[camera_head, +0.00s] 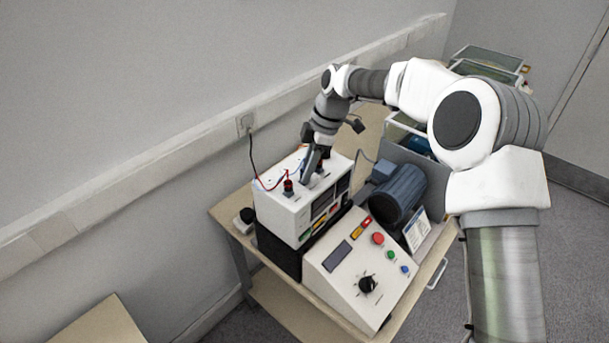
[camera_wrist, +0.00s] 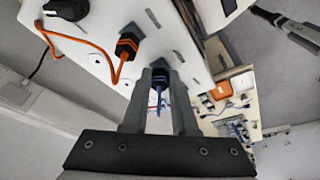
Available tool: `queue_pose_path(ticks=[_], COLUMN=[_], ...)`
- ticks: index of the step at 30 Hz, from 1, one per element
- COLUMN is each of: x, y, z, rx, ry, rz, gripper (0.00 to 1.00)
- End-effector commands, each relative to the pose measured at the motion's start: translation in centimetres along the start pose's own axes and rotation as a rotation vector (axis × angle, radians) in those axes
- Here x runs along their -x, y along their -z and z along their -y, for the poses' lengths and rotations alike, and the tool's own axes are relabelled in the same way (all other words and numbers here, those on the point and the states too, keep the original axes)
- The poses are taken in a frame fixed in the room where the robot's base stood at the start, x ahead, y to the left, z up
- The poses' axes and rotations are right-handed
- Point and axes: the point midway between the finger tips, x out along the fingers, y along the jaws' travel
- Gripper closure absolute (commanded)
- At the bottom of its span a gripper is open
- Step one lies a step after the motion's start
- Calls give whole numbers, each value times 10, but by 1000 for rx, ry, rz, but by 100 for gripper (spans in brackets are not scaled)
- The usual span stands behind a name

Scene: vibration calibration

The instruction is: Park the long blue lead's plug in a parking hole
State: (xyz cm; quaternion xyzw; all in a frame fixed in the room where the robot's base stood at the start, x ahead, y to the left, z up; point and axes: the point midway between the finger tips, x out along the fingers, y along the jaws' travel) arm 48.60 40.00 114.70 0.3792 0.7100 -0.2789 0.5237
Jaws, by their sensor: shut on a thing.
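My gripper (camera_wrist: 160,80) is shut on a dark blue plug (camera_wrist: 161,86), with the plug between its fingertips. A thin blue lead (camera_wrist: 158,103) runs from the plug and shows between the fingers. In the head view my gripper (camera_head: 310,172) points down at the top of the white instrument box (camera_head: 282,208). In the wrist view the white panel (camera_wrist: 103,12) fills the upper middle. I cannot tell whether the plug tip touches the panel or sits in a hole. The parking holes are not clear.
A black plug with orange rings (camera_wrist: 127,46) stands in the panel, with an orange lead (camera_wrist: 85,41). In front is a sloped control console (camera_head: 345,285); a blue-grey motor (camera_head: 398,192) is to the right. The wall is behind.

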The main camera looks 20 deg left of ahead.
Motion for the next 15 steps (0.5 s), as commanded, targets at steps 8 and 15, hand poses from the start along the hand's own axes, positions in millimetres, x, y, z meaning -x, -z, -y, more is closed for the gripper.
queue_pose_path(ticks=[8, 15], x=[-1, 2], y=[0, 1], z=[0, 0], rx=[2, 1], ry=[2, 2], rz=[1, 0], gripper=[100, 100])
